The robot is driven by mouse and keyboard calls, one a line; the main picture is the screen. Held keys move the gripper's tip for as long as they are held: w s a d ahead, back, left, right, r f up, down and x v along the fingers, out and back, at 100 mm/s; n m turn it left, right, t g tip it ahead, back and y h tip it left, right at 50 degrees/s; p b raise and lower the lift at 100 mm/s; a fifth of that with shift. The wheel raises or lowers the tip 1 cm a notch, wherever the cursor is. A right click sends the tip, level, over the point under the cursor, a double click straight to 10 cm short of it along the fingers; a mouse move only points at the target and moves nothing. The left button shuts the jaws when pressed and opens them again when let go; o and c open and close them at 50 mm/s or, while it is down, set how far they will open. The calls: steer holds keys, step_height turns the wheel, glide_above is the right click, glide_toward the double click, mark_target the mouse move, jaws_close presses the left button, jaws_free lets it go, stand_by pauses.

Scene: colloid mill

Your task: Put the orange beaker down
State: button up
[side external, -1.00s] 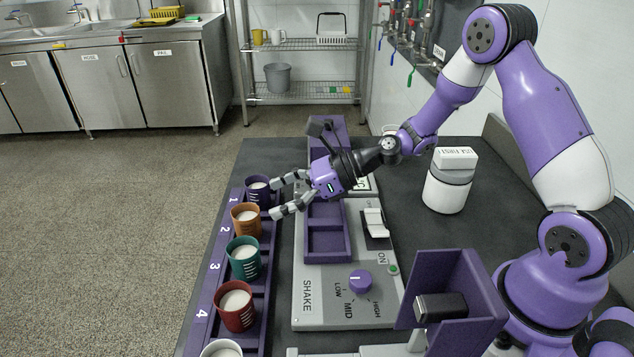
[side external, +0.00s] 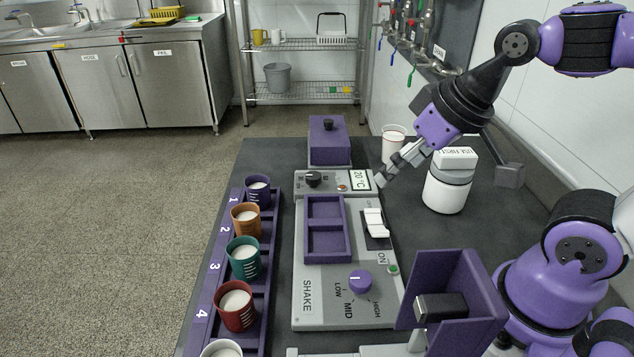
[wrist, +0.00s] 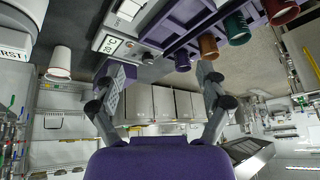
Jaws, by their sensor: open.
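The orange beaker (side external: 246,222) stands upright in the purple rack (side external: 211,270) at the left, beside the number 2, with pale contents inside. In the wrist view the orange beaker (wrist: 208,46) shows near the top, right of centre. My gripper (side external: 385,177) is open and empty, well to the right of the rack, over the right edge of the shaker near its display. In the wrist view both fingers of my gripper (wrist: 163,78) are spread apart with nothing between them.
Purple (side external: 258,190), green (side external: 244,261) and red (side external: 236,309) beakers share the rack. The shaker (side external: 313,285) has an empty purple tray. A white cup (side external: 393,146) and a white jar (side external: 447,192) stand close to my gripper. A purple box (side external: 329,148) sits behind the shaker.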

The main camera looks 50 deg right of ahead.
steer(key=shift+o, duration=0.5)
steer(key=shift+s+d+r+n, duration=0.25)
steer(key=shift+s+n, duration=0.15)
steer(key=shift+s, duration=0.15)
steer(key=n+g, duration=0.1)
steer(key=n, duration=0.2)
glide_above(246, 215)
steer(key=s+a, duration=0.1)
steer(key=s, duration=0.2)
steer(key=shift+y, duration=0.3)
steer(key=f, duration=0.9)
steer(key=shift+s+a+f, duration=0.1)
steer(key=shift+s+f, duration=0.1)
steer(key=shift+f, duration=0.05)
steer(key=x, duration=0.5)
steer(key=shift+s+d+f, duration=0.15)
steer(key=shift+d+f, duration=0.05)
steer(key=shift+f, duration=0.3)
steer(key=c, duration=1.4)
